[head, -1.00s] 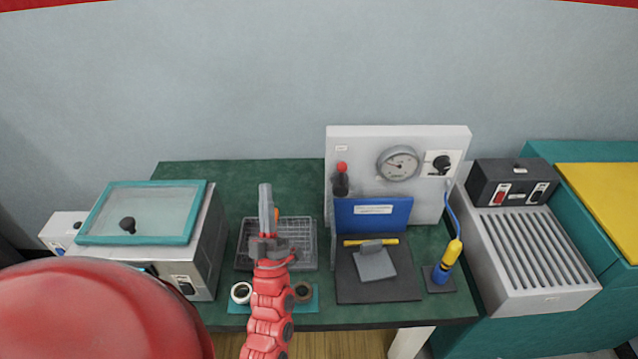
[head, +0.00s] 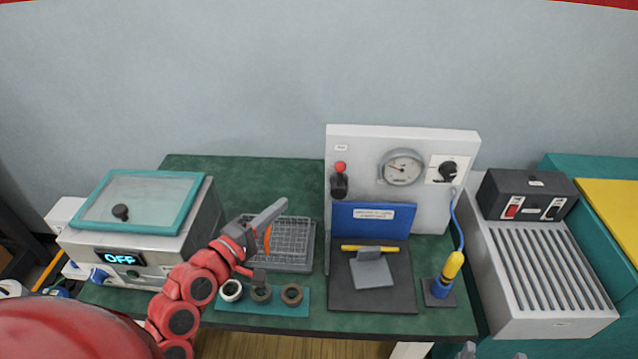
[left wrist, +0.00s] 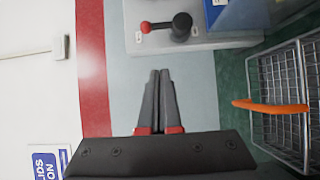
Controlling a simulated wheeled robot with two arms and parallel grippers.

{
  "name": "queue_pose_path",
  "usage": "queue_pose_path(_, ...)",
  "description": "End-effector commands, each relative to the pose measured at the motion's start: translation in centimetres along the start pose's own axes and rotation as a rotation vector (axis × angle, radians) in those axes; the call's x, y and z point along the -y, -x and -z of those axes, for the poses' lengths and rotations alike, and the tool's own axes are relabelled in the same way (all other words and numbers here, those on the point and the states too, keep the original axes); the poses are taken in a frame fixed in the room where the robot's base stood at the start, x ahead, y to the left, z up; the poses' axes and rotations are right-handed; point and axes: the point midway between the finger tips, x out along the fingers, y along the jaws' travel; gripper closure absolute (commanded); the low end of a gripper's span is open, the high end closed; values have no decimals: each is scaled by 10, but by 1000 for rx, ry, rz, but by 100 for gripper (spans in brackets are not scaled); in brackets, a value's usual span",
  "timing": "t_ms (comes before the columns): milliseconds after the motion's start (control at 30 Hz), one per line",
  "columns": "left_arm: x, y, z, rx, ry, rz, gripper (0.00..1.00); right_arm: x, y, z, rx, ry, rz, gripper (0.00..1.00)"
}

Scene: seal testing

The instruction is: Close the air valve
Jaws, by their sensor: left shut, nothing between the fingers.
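A valve with a red ball on a dark lever (head: 340,180) sits at the left of the white upright panel (head: 400,136). The ball stands above the dark body. A round black knob (head: 447,171) is at the panel's upper right, beside the pressure gauge (head: 402,167). My left gripper (head: 283,203) is shut and empty, left of the panel and above the wire basket, its fingers pointing up and right. In the left wrist view its fingertips (left wrist: 160,72) are together, and the red-balled valve (left wrist: 170,27) lies beyond them, apart. Two grey tips at the head view's bottom right may be my right gripper.
The wire basket (head: 275,245) with an orange handle is below my left gripper. Several rings sit on a teal mat (head: 210,305) in front. A blue guard (head: 370,220) stands before the panel. A box with a glass lid (head: 145,200) is at left.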

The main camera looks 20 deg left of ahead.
Motion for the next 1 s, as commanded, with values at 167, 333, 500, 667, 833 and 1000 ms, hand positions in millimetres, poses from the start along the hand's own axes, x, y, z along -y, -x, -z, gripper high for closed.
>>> queue_pose_path(167, 1, 0, -3, 12, 3, 7, 100, 0, 0, 0, 0, 0, 0, 28)
queue_pose_path(333, 0, 0, -3, 10, 2, 6, 100, 0, 0, 0, 0, 0, 0, 28)
queue_pose_path(500, 0, -7, -4, 14, 3, 9, 100, 0, -3, 1, 0, 0, 0, 28)
queue_pose_path(667, -2, -28, -6, 17, -2, 8, 100, 0, -10, 2, 0, 0, 0, 28)
queue_pose_path(833, -4, -58, -6, 16, -1, 5, 100, -1, -20, 3, 0, 0, 0, 28)
queue_pose_path(1000, -3, -89, -6, 15, 1, 5, 100, -2, -29, 5, 0, 0, 0, 28)
